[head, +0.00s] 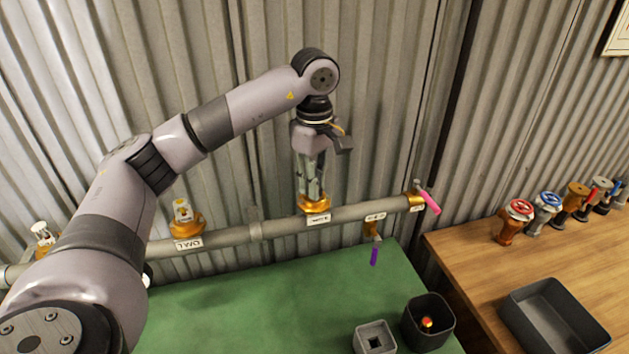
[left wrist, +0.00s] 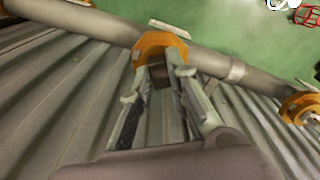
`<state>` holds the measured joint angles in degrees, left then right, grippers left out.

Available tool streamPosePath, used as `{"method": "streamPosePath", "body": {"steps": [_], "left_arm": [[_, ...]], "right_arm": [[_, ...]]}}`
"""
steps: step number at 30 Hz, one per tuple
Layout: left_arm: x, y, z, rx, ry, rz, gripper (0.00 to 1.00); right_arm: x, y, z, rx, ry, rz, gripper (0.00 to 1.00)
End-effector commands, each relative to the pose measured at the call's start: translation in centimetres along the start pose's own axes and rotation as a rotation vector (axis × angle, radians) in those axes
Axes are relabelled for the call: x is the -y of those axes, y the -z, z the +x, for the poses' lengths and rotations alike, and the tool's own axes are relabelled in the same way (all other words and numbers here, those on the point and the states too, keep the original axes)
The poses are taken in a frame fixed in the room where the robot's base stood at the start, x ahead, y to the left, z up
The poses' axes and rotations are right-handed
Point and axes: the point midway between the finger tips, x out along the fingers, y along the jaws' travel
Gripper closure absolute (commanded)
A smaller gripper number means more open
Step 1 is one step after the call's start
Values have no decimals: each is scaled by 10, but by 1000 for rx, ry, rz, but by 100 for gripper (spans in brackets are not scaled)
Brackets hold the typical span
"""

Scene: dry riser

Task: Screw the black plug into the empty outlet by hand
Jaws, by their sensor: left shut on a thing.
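My left gripper (head: 312,193) points down at an orange outlet (head: 314,207) on top of the grey pipe, with its fingers just above and around the outlet's mouth. In the left wrist view, the left gripper (left wrist: 160,84) is shut on a dark piece, the black plug (left wrist: 160,75), which sits at the mouth of the orange outlet (left wrist: 150,44). The plug is mostly hidden by the fingers in the head view. I cannot tell how deep it sits in the thread. My right gripper is not in view.
The grey pipe (head: 275,229) runs before a corrugated wall. Another orange fitting (head: 186,220) stands to the left; a pink-handled valve (head: 428,201) and a purple-handled one (head: 374,254) are to the right. A black bin (head: 408,330) and a grey square-holed block (head: 364,336) stand on the green table (head: 240,310).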

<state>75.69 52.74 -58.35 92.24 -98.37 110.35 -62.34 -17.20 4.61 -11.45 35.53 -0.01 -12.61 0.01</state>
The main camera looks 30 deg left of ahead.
Motion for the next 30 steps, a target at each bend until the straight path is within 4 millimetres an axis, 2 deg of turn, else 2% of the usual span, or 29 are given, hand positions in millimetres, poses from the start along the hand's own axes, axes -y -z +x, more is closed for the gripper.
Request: {"method": "streamPosePath", "body": {"steps": [4, 13, 22, 23, 30], "left_arm": [[0, 0, 0, -1, 0, 64, 100], [0, 0, 1, -1, 0, 454, 100], [0, 1, 0, -1, 0, 499, 100], [0, 1, 0, -1, 0, 499, 82], [0, 0, 0, -1, 0, 498, 66]], "right_arm": [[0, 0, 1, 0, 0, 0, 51], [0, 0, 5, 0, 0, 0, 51], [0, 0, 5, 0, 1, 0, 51], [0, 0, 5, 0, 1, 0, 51], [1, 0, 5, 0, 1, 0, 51]]}}
